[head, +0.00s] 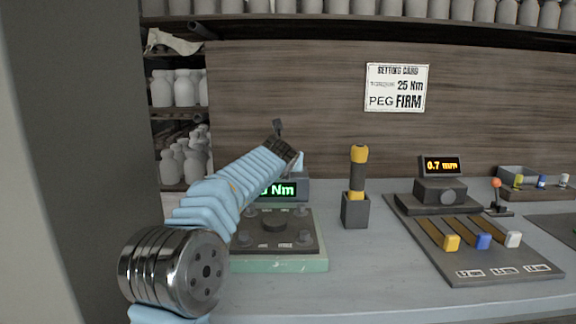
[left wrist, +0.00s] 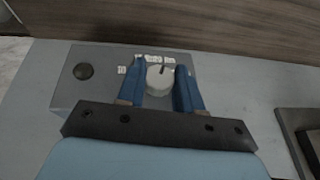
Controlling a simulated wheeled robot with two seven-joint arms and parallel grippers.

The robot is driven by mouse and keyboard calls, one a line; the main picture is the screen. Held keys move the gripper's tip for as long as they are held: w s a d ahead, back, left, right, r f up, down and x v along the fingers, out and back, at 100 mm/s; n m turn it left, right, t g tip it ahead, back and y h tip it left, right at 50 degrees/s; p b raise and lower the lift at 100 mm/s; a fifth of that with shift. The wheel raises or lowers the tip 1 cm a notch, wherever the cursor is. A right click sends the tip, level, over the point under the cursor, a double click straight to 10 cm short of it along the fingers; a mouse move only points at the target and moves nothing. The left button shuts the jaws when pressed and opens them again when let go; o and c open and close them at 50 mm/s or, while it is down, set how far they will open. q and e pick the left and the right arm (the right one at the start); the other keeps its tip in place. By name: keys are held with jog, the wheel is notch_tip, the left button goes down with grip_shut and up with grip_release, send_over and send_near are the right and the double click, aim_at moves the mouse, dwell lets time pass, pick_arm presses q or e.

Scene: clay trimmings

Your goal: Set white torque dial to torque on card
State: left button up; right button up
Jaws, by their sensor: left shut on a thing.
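The white torque dial (left wrist: 159,79) sits on a grey box (left wrist: 95,92) in the left wrist view. My left gripper (left wrist: 160,75) has its blue fingers on either side of the dial and is shut on it. A dark mark on the dial points toward the small white labels at its far side; one reads 10, the others are blurred. In the head view my arm hides the dial and part of the green display (head: 278,190), where "Nm" shows. The setting card (head: 396,88) on the back wall reads 25 Nm and PEG FIRM. My right gripper is not in view.
A dark knob (left wrist: 84,71) is left of the dial. A green-based panel (head: 275,265) stands in front of the display box. A yellow-and-black handled tool (head: 358,170) stands in a grey holder. A gauge unit (head: 440,190) and colored sliders are at right.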

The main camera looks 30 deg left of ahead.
pick_arm(q)
jog(key=m+h, duration=0.1)
jog(key=a+m+t+h, duration=0.1)
jog(key=m+h, duration=0.1)
jog(key=shift+s+f, duration=0.1)
jog(key=shift+s, duration=0.05)
jog(key=shift+d+m+h, duration=0.1)
jog(key=shift+m+h, duration=1.6)
jog(key=shift+h, duration=0.5)
jog(key=o, duration=1)
jog(key=shift+o, duration=0.2)
jog(key=b+v, duration=0.6)
jog(key=v, duration=0.7)
jog(key=shift+s, duration=0.25)
